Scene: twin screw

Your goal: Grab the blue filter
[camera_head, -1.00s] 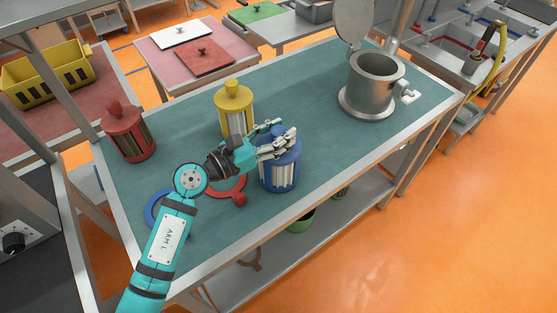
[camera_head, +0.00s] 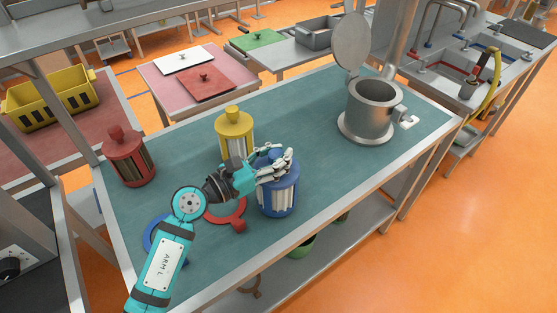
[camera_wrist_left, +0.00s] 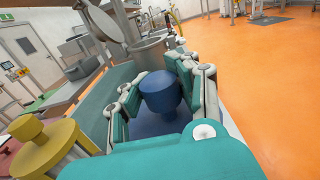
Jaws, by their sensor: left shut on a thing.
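The blue filter (camera_head: 277,196) stands upright on the teal table top, a ribbed pale body between blue end caps. My left gripper (camera_head: 283,157) is at its top, with its fingers around the knob. In the left wrist view the blue knob (camera_wrist_left: 161,91) sits between the finger pads of my left gripper (camera_wrist_left: 160,98), which is shut on it. The filter's pale body is hidden in that view. My right gripper is not in view.
A yellow filter (camera_head: 234,128) stands close behind my left gripper, and a red filter (camera_head: 128,157) stands farther left. Red (camera_head: 237,222) and blue rings (camera_head: 152,232) lie near my arm. A metal pot (camera_head: 370,108) with a raised lid stands at the back right. The table's middle is clear.

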